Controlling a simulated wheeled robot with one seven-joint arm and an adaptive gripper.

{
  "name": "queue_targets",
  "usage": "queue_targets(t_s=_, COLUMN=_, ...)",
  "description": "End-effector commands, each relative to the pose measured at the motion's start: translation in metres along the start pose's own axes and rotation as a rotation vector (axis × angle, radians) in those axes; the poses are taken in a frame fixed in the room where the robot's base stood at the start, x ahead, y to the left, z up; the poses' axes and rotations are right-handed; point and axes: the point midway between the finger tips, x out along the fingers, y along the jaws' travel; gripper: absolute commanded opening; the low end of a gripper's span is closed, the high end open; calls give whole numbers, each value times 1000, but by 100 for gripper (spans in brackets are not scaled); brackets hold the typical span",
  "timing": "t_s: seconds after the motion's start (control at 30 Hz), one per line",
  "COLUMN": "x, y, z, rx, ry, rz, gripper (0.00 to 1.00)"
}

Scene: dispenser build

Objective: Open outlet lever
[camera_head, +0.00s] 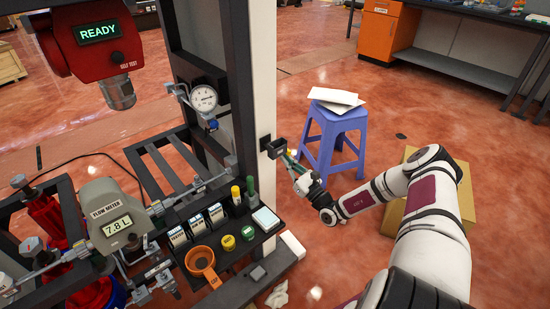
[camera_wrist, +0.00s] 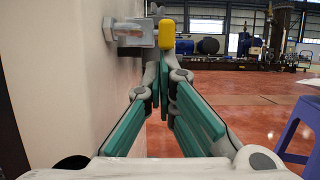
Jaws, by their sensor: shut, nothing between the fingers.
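A yellow-capped lever end (camera_wrist: 167,34) sits on a grey metal fitting (camera_wrist: 131,32) fixed to the pale post in the wrist view. In the head view a dark bracket (camera_head: 273,147) stands out from the right side of that post, close to my fingertips. My gripper (camera_head: 291,160) is beside the post. In the wrist view its green-padded fingers (camera_wrist: 163,68) are closed together, with nothing between them. The fingertips are just below the yellow cap in the picture; I cannot tell whether they touch it.
The pale post (camera_head: 262,90) stands close left of my gripper. A blue stool (camera_head: 337,125) with white sheets is behind it. A flow meter (camera_head: 108,222) reading 7.8 L, a red READY unit (camera_head: 95,45) and a pressure gauge (camera_head: 203,98) are left. A cardboard box (camera_head: 466,194) is right.

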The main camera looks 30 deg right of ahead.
Motion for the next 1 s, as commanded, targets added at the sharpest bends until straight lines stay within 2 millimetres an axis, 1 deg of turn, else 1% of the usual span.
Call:
queue_targets(t_s=0.1, x=-1, y=1, z=6, rx=1, ry=-3, rz=-1, gripper=0)
queue_targets(t_s=0.4, x=-1, y=1, z=9, rx=1, ry=-5, rz=0, gripper=0)
queue_targets(t_s=0.87, x=-1, y=0, z=9, rx=1, ry=-4, rz=0, gripper=0)
queue_targets(t_s=1.0, x=-3, y=0, z=5, rx=1, ry=-4, rz=0, gripper=0)
